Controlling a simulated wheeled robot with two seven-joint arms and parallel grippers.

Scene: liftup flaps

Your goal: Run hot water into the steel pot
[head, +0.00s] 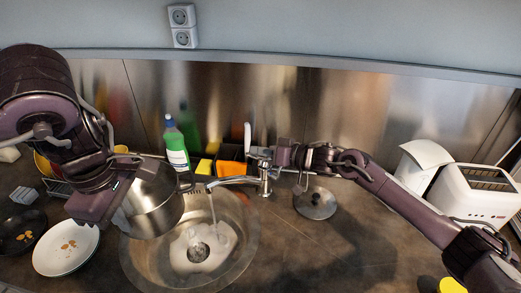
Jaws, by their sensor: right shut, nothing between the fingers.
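The steel pot (156,205) is over the left part of the sink, beside the water stream. My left gripper (118,212) is at the pot's left side and appears shut on it; the fingertips are partly hidden. The chrome faucet (264,180) stands behind the sink, its spout (232,181) pointing left. Water (212,208) runs from the spout into the sink, to the right of the pot. My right gripper (262,156) is shut and empty at the top of the faucet, by its lever. I cannot tell whether it touches the lever.
The round sink (246,240) has foamy water around its drain. A green bottle (176,147) and an orange box (231,159) stand behind it. A pot lid (315,203) lies right of the faucet. A white plate (66,257) is at left, a toaster (474,192) at right.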

